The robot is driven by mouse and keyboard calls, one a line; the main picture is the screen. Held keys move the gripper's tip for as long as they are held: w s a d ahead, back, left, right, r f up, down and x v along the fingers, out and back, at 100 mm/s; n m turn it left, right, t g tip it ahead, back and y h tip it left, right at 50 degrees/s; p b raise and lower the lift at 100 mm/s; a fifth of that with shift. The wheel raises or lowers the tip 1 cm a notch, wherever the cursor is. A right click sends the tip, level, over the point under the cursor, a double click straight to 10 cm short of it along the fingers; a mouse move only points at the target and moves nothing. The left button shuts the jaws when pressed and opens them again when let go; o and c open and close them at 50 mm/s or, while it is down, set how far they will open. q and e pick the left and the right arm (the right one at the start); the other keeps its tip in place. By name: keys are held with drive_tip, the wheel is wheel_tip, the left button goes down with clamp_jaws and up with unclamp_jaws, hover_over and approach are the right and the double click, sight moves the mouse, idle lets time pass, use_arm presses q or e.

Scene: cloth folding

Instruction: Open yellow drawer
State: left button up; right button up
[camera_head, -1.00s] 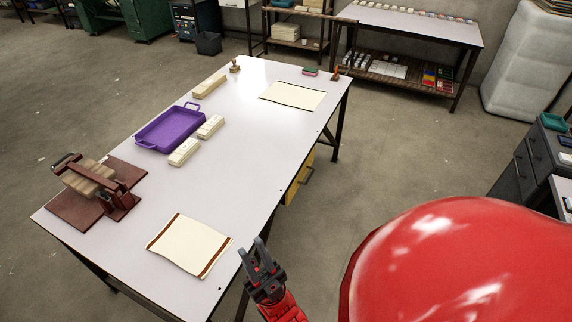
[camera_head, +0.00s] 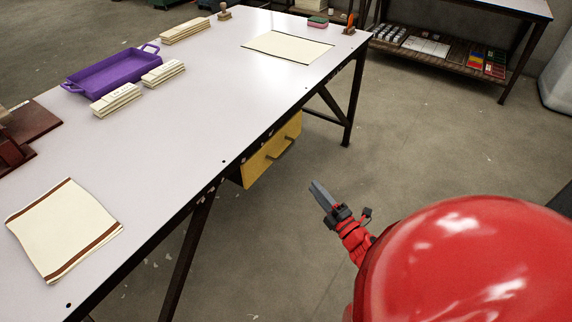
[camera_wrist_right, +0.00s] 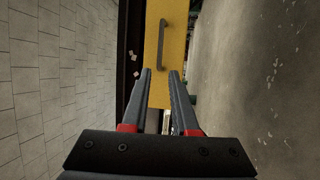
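The yellow drawer (camera_head: 270,152) hangs under the table's near long edge and looks closed. Its dark bar handle (camera_head: 281,149) is on the front. In the right wrist view the yellow front (camera_wrist_right: 168,50) and its handle (camera_wrist_right: 162,42) are ahead of the fingers. My right gripper (camera_head: 319,192) is in front of and below the drawer, apart from it. In the wrist view the right gripper (camera_wrist_right: 160,75) has its fingers parted, with nothing between them. My left gripper is not in view.
The white table (camera_head: 190,125) holds a purple tray (camera_head: 112,72), wooden blocks and two cloths, one near (camera_head: 64,229) and one far (camera_head: 287,47). Dark table legs (camera_head: 188,255) stand beside the drawer. The floor in front of it is clear.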

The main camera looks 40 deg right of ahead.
sight(285, 150)
drive_tip(key=w+r, duration=0.1)
drive_tip(key=w, duration=0.4)
drive_tip(key=w+r+b, duration=0.1)
drive_tip(key=w, duration=1.1)
drive_tip(key=shift+d+r+b, duration=0.1)
drive_tip(key=shift+r+b, duration=0.2)
drive_tip(key=shift+r, duration=0.1)
drive_tip(key=shift+c, duration=0.3)
clamp_jaws()
